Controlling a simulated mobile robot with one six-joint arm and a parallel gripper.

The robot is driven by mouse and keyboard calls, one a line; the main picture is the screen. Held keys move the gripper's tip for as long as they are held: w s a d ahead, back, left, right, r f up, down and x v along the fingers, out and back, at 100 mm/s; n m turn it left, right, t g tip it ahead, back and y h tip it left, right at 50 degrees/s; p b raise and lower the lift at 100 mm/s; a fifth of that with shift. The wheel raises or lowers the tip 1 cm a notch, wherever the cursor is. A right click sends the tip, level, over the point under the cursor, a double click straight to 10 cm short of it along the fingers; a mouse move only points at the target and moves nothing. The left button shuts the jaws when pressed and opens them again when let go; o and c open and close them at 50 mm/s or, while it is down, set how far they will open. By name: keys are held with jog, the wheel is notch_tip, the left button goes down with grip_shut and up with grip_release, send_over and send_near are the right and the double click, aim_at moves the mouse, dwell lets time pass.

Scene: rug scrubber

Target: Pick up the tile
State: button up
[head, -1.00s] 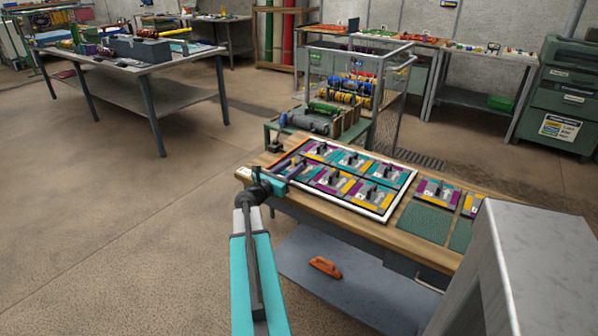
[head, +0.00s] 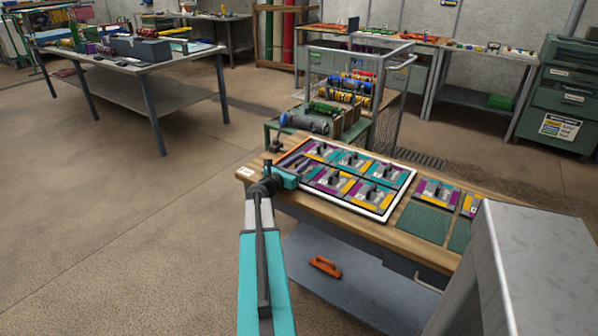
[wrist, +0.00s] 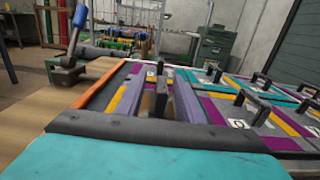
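Several flat tiles patterned in purple, teal and yellow, each with an upright black handle, lie in a white-rimmed tray (head: 384,217) on the wooden bench. One tile (head: 376,194) is at the tray's near right. My gripper (head: 298,167) is low over the tray's left end in the head view, its fingers hard to make out there. In the wrist view my gripper (wrist: 163,78) has its two purple-grey fingers apart, pointing forward. A black tile handle (wrist: 161,98) shows in the gap between them; I see no contact. The gripper's dark edge and teal body hide the near part of that tile.
Other tiles (head: 437,190) lie right of the tray beside green textured pads (head: 424,222). A blue-handled lever device (wrist: 71,50) stands at the bench's left back. An orange-handled tool (head: 325,266) lies on the lower shelf. A wire cart (head: 390,100) stands behind the bench.

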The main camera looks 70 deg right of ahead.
jog(key=shift+c, duration=0.2)
grip_shut()
jog(key=shift+r, duration=0.1)
jog(key=shift+r, duration=0.45)
notch_tip(320, 180, up, 3)
jog(key=shift+a+f, duration=0.1)
jog(key=s+a, duration=0.1)
jog(key=a, duration=0.2)
jog(key=s+a+b, duration=0.1)
jog(key=a, duration=0.3)
jog(key=s+a, duration=0.1)
jog(key=a, duration=0.2)
jog(key=shift+s+a+r, duration=0.15)
jog(key=shift+r, duration=0.15)
jog(key=shift+s+a+r, duration=0.15)
jog(key=shift+s+a, duration=0.05)
jog(key=shift+a, duration=0.45)
jog(key=shift+s+a+r, duration=0.1)
jog(key=shift+s+a, duration=0.1)
jog(key=shift+a, duration=0.4)
jog(key=shift+p, duration=0.8)
